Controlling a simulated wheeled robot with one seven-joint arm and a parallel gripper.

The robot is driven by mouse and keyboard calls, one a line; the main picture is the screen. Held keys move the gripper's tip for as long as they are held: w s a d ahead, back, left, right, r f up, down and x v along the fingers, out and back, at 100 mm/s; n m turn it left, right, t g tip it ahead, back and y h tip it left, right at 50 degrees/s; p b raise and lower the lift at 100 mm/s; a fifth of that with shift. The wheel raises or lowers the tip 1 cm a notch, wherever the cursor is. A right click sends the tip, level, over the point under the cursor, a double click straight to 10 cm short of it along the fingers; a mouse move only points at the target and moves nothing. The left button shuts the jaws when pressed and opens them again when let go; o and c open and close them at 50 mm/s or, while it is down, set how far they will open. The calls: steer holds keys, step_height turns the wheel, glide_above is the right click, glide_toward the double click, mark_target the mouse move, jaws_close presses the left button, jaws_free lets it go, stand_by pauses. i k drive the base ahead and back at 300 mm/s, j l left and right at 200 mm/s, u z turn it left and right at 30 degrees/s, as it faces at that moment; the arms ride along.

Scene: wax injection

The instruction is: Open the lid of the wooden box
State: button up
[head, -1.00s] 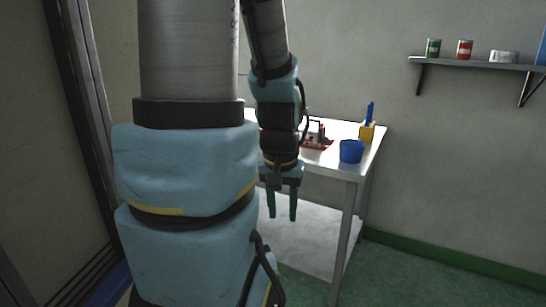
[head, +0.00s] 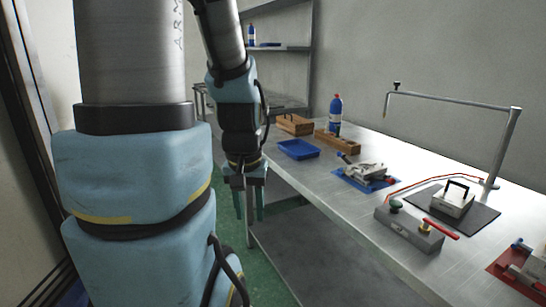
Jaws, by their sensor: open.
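A brown wooden box (head: 295,124) stands at the far left end of the metal workbench in the head view. Its lid is too small to make out clearly. A second, lower wooden piece (head: 338,142) lies just to its right and nearer, beside a blue bottle. My gripper (head: 250,205) hangs pointing down in front of the bench's left edge, lower in the picture than the box and apart from it. Its two fingers are spread and nothing is between them.
A blue tray (head: 298,149) lies nearer than the box, and a blue bottle (head: 336,115) stands behind it. A clamp on a blue mat (head: 368,183), a grey block (head: 408,232) and a black mat (head: 470,222) fill the right. Green floor shows beside the bench.

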mark_target(297, 123)
steer(key=i+u, duration=0.3)
steer(key=i, duration=0.55)
steer(key=i+u, duration=0.3)
steer(key=i, duration=0.6)
steer(key=i+j+z, duration=0.1)
steer(key=i+z, duration=0.2)
steer(key=i+j+z, duration=0.3)
steer(key=i, duration=0.2)
steer(key=i+j+z, duration=0.3)
steer(key=i+l, duration=0.05)
steer(key=l, duration=0.05)
